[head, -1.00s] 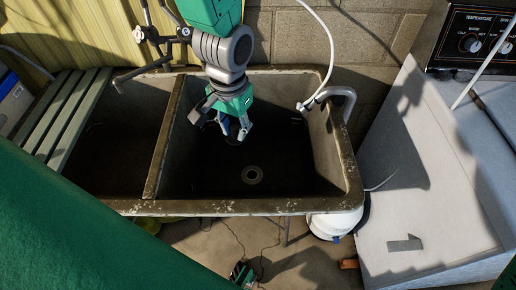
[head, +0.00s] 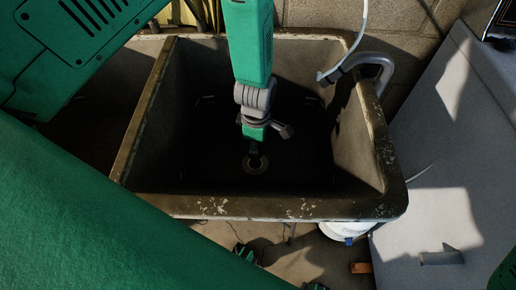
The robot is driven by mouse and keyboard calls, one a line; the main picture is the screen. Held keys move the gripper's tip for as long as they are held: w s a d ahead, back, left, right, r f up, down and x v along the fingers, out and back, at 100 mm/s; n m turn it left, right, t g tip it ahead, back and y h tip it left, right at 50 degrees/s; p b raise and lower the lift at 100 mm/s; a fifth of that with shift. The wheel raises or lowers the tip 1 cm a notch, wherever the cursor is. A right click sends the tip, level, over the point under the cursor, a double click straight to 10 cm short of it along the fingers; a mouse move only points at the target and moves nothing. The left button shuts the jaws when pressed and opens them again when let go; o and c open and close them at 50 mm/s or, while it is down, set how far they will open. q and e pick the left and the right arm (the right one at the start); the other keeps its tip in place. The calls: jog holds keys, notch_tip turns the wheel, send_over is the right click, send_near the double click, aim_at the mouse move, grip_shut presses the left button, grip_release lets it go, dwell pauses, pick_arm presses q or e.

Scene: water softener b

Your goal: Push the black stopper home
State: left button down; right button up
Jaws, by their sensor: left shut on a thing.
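My left gripper (head: 256,150) reaches down into the right basin of the stone sink and points at the pale drain ring (head: 255,168) in its floor. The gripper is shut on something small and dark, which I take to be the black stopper. It lies over the drain in the picture. The stopper's outline is lost in the shadow and behind the gripper, so I cannot tell whether it touches the drain or sits in it. My right gripper is not in view.
The sink's front rim (head: 270,207) and the divider (head: 146,110) wall in the basin. A grey curved pipe (head: 385,68) and a white hose (head: 357,45) stand at its back right corner. The basin floor around the drain looks clear. A pale appliance (head: 440,150) stands on the right.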

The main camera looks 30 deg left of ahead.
pick_arm(q)
jog(key=shift+a+f, duration=0.25)
jog(key=shift+a, duration=0.25)
jog(key=shift+d+r, duration=0.15)
jog(key=shift+d, duration=0.6)
jog(key=shift+f, duration=0.5)
jog(key=shift+a+f+b, duration=0.3)
jog(key=shift+f+b, duration=0.25)
jog(key=shift+f, duration=0.4)
jog(key=shift+a+f+b, duration=0.3)
jog(key=shift+f+b, duration=0.2)
jog(key=shift+f, duration=0.4)
jog(key=shift+d+r+p, duration=0.25)
jog(key=shift+d+p, duration=0.05)
jog(key=shift+d, duration=0.35)
jog(key=shift+a+f, duration=0.1)
jog(key=shift+a, duration=0.3)
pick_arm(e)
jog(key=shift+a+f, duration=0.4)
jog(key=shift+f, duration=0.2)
